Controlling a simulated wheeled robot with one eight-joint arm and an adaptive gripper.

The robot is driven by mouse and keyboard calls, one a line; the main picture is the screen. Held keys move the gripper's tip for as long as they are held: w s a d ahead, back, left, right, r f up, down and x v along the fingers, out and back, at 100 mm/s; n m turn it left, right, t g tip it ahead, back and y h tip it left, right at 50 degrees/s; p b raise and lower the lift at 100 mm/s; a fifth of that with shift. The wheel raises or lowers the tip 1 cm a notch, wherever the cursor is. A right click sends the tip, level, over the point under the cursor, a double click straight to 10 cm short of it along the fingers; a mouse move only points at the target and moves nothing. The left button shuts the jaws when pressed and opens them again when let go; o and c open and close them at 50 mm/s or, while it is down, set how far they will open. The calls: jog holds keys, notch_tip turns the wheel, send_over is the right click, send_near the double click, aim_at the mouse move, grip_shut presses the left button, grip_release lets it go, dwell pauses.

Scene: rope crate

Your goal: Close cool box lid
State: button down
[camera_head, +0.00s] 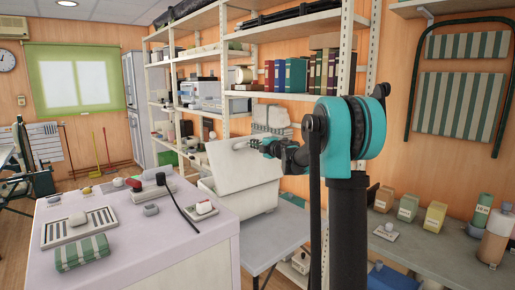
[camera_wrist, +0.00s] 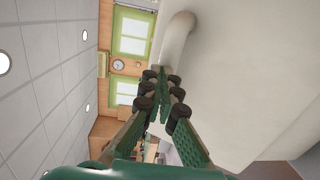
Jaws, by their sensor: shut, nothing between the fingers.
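The white cool box (camera_head: 258,198) stands on a grey surface in the middle of the head view. Its lid (camera_head: 236,168) is open, raised and tilted up. My gripper (camera_head: 262,146) is at the upper part of the lid, on the near side in the head view. In the wrist view a large white surface, which looks like the lid (camera_wrist: 235,70), fills the right side, with a rounded raised bar (camera_wrist: 176,38) on it. My gripper (camera_wrist: 161,82) is shut and empty beside that surface. I cannot tell whether it touches the lid.
A white table (camera_head: 140,240) at the left holds a striped green pack (camera_head: 82,252) and several small items. Loaded shelves (camera_head: 230,80) stand behind the box. A grey bench (camera_head: 420,240) with bottles and boxes is at the right.

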jog(key=w+a+g, duration=0.1)
jog(key=w, duration=0.1)
jog(key=w+a+g+h, duration=0.1)
jog(key=w, duration=0.1)
jog(key=w+a, duration=0.2)
jog(key=shift+w+f+g+h, duration=0.1)
jog(key=shift+f+g+h, duration=0.25)
jog(key=shift+g+h, duration=0.05)
jog(key=x, duration=0.3)
jog(key=shift+w+a+f, duration=0.15)
jog(key=shift+w+f, duration=0.05)
jog(key=shift+w, duration=0.15)
jog(key=w+a+f, duration=0.5)
jog(key=w+f, duration=0.3)
jog(key=f, duration=0.1)
jog(key=shift+w, duration=0.2)
jog(key=shift+f, duration=0.1)
